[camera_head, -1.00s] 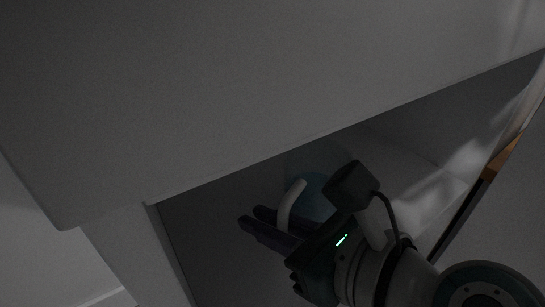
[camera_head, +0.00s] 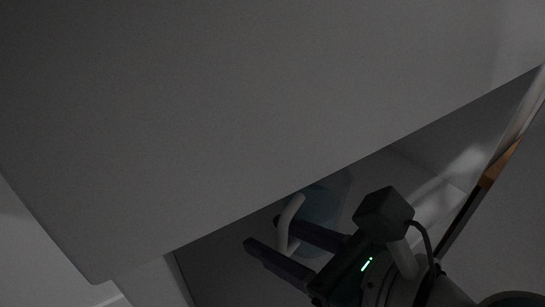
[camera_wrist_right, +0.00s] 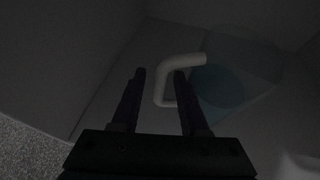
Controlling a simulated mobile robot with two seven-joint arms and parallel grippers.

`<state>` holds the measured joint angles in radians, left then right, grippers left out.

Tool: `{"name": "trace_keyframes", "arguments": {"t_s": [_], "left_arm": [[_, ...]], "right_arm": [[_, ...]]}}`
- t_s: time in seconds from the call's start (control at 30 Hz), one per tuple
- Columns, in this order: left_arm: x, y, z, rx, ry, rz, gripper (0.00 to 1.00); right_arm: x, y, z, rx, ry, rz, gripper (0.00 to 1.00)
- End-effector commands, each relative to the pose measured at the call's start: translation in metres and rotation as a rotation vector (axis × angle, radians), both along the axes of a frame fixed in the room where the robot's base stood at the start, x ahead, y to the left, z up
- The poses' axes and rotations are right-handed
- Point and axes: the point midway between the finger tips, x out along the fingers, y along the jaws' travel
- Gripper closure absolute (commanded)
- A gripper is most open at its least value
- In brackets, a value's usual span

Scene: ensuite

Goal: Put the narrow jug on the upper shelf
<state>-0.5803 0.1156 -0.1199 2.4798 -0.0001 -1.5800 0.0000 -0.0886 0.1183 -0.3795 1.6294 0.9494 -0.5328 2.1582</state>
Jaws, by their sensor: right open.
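The jug (camera_head: 326,203) has a dim bluish body and a pale, bent handle (camera_head: 288,226). It stands inside a dark open compartment, partly hidden by the top panel and my right gripper. My right gripper (camera_head: 262,232) is open at the handle, its two dark fingers apart. In the right wrist view the jug's body (camera_wrist_right: 225,85) is right of the fingers, and the handle shows between the fingers of the gripper (camera_wrist_right: 160,72). I cannot tell whether a finger touches it. My left gripper is not in view. I cannot make out an upper shelf.
A large grey panel (camera_head: 220,110) covers most of the head view and overhangs the compartment. A side wall (camera_head: 160,283) bounds the opening at left. An upright edge with an orange-brown part (camera_head: 500,163) stands at right. The light is very dim.

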Motion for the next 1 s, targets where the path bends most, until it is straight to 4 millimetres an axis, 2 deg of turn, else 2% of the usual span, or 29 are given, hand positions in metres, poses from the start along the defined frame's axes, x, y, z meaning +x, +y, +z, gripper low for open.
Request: {"name": "trace_keyframes", "arguments": {"t_s": [0.03, 0.13, 0.4, 0.57, 0.73, 0.87, 1.0], "left_arm": [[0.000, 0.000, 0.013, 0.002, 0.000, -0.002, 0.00], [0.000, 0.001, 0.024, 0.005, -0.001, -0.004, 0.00], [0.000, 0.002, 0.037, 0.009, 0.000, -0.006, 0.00], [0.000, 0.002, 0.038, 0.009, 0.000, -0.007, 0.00], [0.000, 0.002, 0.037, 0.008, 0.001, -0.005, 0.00], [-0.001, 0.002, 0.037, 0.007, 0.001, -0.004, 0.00], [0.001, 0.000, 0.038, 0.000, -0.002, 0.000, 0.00]], "right_arm": [[-0.009, -0.009, 0.010, -0.004, 0.003, 0.000, 0.56], [-0.024, -0.025, 0.019, -0.004, 0.003, 0.000, 0.56], [-0.054, -0.057, 0.034, -0.001, 0.002, 0.002, 0.56], [-0.059, -0.063, 0.037, -0.001, -0.001, 0.002, 0.56], [-0.062, -0.061, 0.037, -0.034, -0.028, 0.032, 0.56], [-0.076, -0.052, 0.039, -0.228, -0.179, 0.196, 0.56], [-0.100, -0.051, 0.035, -0.618, -0.458, 0.520, 0.56]]}}
